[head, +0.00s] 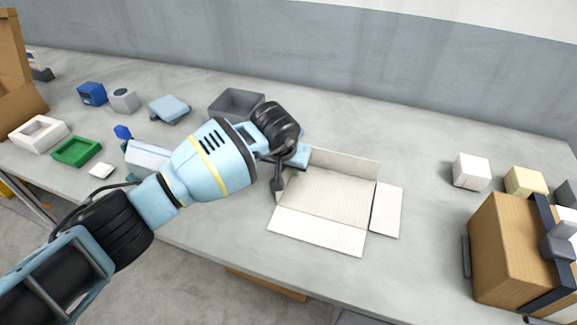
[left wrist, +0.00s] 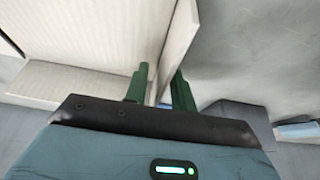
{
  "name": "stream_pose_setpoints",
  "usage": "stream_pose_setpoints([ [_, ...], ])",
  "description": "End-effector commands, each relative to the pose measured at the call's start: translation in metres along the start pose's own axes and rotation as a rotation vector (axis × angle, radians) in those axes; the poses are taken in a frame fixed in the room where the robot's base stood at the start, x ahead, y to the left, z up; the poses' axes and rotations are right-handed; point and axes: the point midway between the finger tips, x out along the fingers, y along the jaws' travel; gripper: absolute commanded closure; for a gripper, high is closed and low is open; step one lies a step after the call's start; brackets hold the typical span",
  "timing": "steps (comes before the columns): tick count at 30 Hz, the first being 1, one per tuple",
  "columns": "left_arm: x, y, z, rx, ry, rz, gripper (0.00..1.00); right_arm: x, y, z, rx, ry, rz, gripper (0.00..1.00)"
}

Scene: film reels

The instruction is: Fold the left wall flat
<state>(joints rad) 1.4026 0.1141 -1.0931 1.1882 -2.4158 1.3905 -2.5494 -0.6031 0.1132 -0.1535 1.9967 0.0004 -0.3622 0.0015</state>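A shallow cardboard carton (head: 328,195) lies open on the table in the head view. Its back wall (head: 345,163) stands up. Its front wall (head: 318,231) and right wall (head: 386,210) lie folded out flat. The left wall is mostly hidden behind my left gripper (head: 286,172) in the head view. In the left wrist view a cardboard wall (left wrist: 171,40) stands up between the two green fingers of my left gripper (left wrist: 160,85). The fingers are apart with a gap; whether either touches the wall is unclear. My right gripper is not in view.
A grey bin (head: 236,98) stands behind my left arm. A green tray (head: 76,151), a white tray (head: 38,134) and small blue items are at the left. A taller box (head: 505,250) and small blocks (head: 471,171) are at the right.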

Motion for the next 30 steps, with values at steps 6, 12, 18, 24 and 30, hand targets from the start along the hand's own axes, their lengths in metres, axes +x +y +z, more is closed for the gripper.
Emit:
stream_pose_setpoints([
  [6,0.0,0.0,0.0,-0.001,0.0,0.0,0.77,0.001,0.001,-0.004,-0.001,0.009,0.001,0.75],
  [12,0.0,0.0,0.0,-0.001,0.0,0.0,1.0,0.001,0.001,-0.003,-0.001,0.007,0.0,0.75],
  [18,0.0,0.0,0.0,-0.002,0.0,0.001,1.0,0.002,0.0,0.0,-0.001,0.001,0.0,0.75],
  [24,0.001,-0.004,0.0,-0.017,-0.001,0.031,1.0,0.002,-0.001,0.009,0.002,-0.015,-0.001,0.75],
  [30,0.004,-0.01,0.002,-0.059,-0.003,0.128,1.0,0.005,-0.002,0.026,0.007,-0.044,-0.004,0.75],
])
